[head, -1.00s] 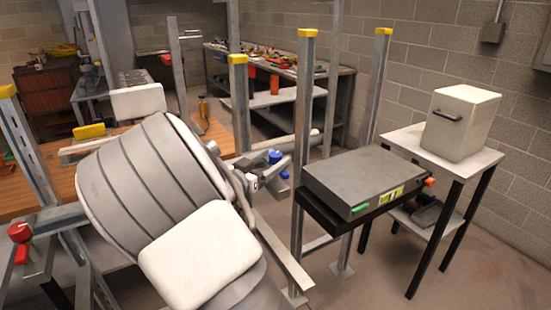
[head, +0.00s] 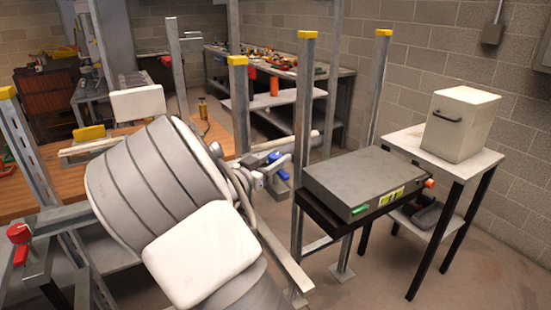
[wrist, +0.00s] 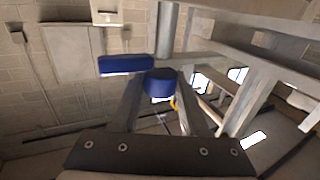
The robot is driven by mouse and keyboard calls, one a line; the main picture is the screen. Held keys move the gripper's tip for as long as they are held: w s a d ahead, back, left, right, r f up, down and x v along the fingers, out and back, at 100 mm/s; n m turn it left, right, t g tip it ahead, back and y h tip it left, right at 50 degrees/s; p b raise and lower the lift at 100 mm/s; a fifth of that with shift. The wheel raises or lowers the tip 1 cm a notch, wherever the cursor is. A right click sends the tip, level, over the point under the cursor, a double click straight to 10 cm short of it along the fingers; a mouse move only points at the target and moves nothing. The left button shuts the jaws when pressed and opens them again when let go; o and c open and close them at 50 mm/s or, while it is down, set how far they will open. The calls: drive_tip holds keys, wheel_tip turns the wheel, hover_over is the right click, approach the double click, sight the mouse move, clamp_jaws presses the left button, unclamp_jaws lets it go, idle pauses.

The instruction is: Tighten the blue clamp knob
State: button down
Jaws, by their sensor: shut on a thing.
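The blue clamp knob (wrist: 160,80) is in the middle of the wrist view, between the two fingers of my gripper (wrist: 160,92). The fingers are shut on it. A longer blue part of the clamp (wrist: 125,64) lies just beyond, to the left, beside a grey metal post. In the head view my gripper (head: 262,175) is at the blue clamp (head: 282,174) on the metal frame, right of my arm. My own wrist and gripper partly hide the clamp there, so the knob's grip is clearer in the wrist view.
A dark flat box (head: 362,180) on a frame shelf stands close right of the clamp. Upright metal posts (head: 305,120) with yellow caps surround my gripper. A red clamp (head: 19,234) is at far left. A white box (head: 461,122) sits on a side table.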

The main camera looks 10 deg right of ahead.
drive_tip(key=shift+r+p, duration=0.1)
drive_tip(key=shift+p, duration=0.5)
drive_tip(key=shift+m+g+h+p, duration=0.4)
drive_tip(key=shift+g, duration=0.1)
drive_tip(key=shift+r+m+g+h+p, duration=0.1)
drive_tip(key=shift+m+g+h+p, duration=0.45)
drive_tip(key=shift+g+p, duration=0.35)
drive_tip(key=shift+f+m+g+h+p, duration=0.15)
drive_tip(key=shift+m+g+h+p, duration=0.4)
drive_tip(key=shift+m+g, duration=0.7)
drive_tip(key=shift+f+m+g+h+p, duration=0.1)
drive_tip(key=shift+m+g+h+p, duration=0.55)
drive_tip(key=shift+g, duration=0.9)
drive_tip(key=shift+m, duration=0.25)
drive_tip(key=shift+c, duration=2.1)
unclamp_jaws()
drive_tip(key=shift+a, duration=0.1)
